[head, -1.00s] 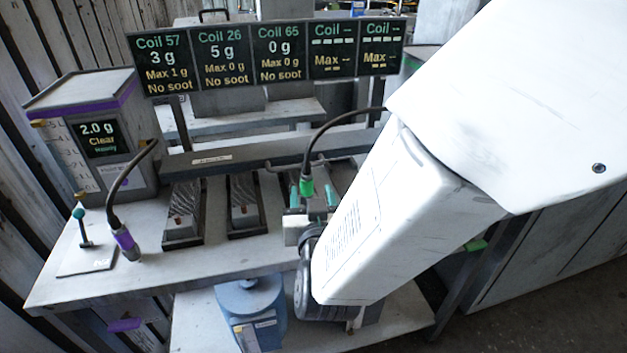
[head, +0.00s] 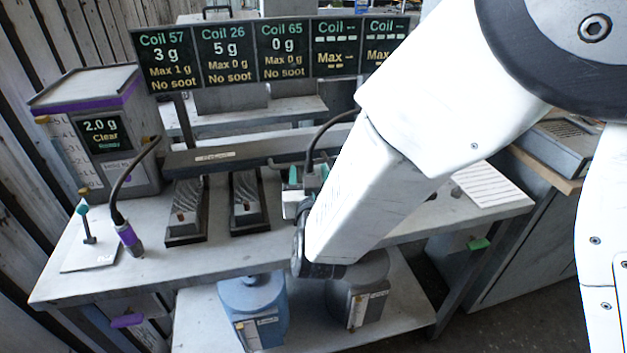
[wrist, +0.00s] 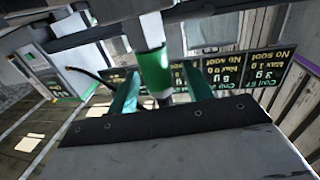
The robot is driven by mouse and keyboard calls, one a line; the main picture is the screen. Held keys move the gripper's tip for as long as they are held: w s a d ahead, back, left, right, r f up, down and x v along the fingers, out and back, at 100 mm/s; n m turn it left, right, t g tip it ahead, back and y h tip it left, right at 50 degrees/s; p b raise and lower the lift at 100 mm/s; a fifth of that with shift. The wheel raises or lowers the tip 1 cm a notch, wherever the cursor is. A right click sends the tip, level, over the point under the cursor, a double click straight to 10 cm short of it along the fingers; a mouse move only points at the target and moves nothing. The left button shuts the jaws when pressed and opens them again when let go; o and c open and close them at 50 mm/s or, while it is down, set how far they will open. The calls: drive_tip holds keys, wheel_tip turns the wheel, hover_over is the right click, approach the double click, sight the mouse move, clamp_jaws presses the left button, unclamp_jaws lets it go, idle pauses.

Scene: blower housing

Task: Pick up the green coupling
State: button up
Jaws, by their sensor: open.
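The green coupling (wrist: 155,72) is a green and pale cylinder in the middle of the wrist view. My gripper (wrist: 161,78) is open, with a teal finger on each side of the coupling in that view. The coupling looks closer to the left finger, with a wider gap at the right; I cannot tell whether it touches either one. In the head view my gripper (head: 309,176) is over the bench, largely covered by my white arm. There the coupling is hidden, and only its black hose (head: 325,128) shows above the gripper.
A purple coupling (head: 128,238) on a hose stands at the bench's left, near a small stand (head: 87,228). Two black-framed trays (head: 187,212) lie left of my gripper. Display panels (head: 225,52) hang behind. Blue (head: 250,300) and grey (head: 357,290) canisters sit on the lower shelf.

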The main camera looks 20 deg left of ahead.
sight(309, 163)
clamp_jaws()
drive_tip(key=shift+r, duration=0.55)
drive_tip(key=r, duration=0.1)
drive_tip(key=s+r, duration=0.1)
drive_tip(key=shift+d+r, duration=0.15)
drive_tip(key=shift+r, duration=0.15)
drive_tip(key=r+v, duration=0.1)
drive_tip(key=v, duration=1.4)
drive_tip(key=shift+s+a, duration=0.15)
drive_tip(key=shift+a, duration=0.25)
drive_tip(key=shift+r, duration=0.1)
